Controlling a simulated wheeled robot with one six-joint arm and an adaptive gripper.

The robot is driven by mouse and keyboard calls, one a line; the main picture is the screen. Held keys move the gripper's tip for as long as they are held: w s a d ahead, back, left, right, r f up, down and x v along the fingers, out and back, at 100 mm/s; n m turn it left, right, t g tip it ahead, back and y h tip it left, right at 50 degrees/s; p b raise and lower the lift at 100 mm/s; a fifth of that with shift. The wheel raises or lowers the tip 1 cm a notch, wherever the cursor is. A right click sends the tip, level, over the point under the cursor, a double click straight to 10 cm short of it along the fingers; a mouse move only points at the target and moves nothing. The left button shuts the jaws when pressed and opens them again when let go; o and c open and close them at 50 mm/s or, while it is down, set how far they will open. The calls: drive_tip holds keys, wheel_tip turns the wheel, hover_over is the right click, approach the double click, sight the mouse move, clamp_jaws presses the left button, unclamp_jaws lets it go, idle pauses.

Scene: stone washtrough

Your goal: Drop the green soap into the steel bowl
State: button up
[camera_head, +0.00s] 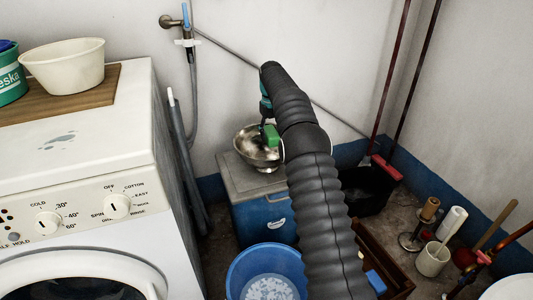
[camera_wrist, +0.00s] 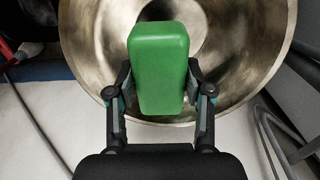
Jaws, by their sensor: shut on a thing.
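The green soap (camera_wrist: 159,62) is a rounded block held between the two fingers of my gripper (camera_wrist: 160,90) in the wrist view. My gripper is shut on it. The steel bowl (camera_wrist: 262,50) lies beyond the soap in that view, and the soap overlaps its near rim and inside. In the head view the soap (camera_head: 271,135) appears in front of the right part of the steel bowl (camera_head: 247,150). The bowl stands on a blue box with a grey lid (camera_head: 241,182). My arm hides most of the gripper there. The height of the soap over the bowl is hard to tell.
A white washing machine (camera_head: 75,160) stands at the left, with a cream basin (camera_head: 64,66) on a board on top. A blue bucket (camera_head: 266,254) is on the floor in front. A black bucket (camera_head: 368,190) and several tools stand at the right. A hose (camera_head: 189,165) hangs behind the machine.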

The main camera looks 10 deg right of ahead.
drive_tip(key=o, duration=1.4)
drive_tip(key=shift+c, duration=0.2)
